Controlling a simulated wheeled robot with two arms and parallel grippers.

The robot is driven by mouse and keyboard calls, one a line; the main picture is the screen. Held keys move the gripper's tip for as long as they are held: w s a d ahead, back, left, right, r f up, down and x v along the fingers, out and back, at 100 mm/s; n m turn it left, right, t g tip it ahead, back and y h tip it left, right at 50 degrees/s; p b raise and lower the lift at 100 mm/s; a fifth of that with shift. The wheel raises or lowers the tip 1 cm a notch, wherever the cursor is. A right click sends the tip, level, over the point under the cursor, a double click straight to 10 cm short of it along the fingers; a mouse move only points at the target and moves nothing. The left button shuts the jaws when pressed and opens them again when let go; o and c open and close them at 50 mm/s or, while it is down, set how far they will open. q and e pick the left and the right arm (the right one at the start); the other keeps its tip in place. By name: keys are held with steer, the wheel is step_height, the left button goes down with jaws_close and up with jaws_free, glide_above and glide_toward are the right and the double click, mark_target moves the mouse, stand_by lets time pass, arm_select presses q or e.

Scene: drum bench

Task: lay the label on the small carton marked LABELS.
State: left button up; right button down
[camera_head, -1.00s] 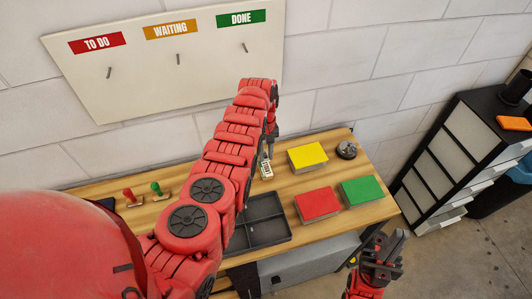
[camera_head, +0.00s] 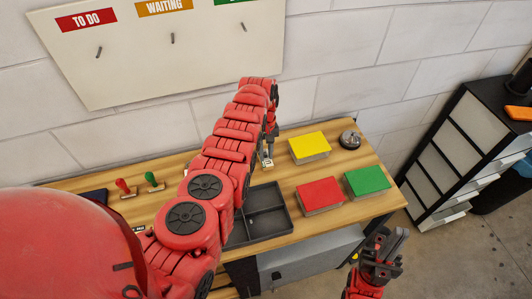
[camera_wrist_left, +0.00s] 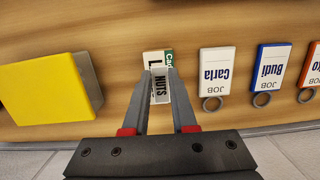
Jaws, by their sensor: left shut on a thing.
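My left gripper (camera_wrist_left: 160,78) is shut on a small whitish label reading NUTS (camera_wrist_left: 160,88). Just beyond the label, in the left wrist view, is a small white item with a green edge (camera_wrist_left: 147,57). It shows a letter L and part of a green word; the rest is hidden behind the label and fingers. I cannot tell whether the label touches it. In the head view my left gripper (camera_head: 268,158) is low over the bench, left of the yellow block. My right gripper (camera_head: 388,243) hangs off the bench's front right; its jaw gap is unclear.
A yellow block (camera_head: 309,143), red block (camera_head: 320,193) and green block (camera_head: 367,181) lie right of the left arm. A dark divided tray (camera_head: 283,213) is in front. Job tags, including Carla (camera_wrist_left: 216,62) and Budi (camera_wrist_left: 270,68), lie near the gripper. Two stamps (camera_head: 123,186) stand at left.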

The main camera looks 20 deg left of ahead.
arm_select(q)
steer(key=o, duration=0.8)
steer(key=shift+o, duration=0.2)
step_height(320, 180, up, 22)
steer(key=w+a+p, duration=0.1)
steer(key=w+p, duration=0.1)
steer(key=p, duration=0.2)
steer(key=shift+w+r, duration=0.15)
stand_by(0.5)
steer(key=shift+a, duration=0.1)
stand_by(0.8)
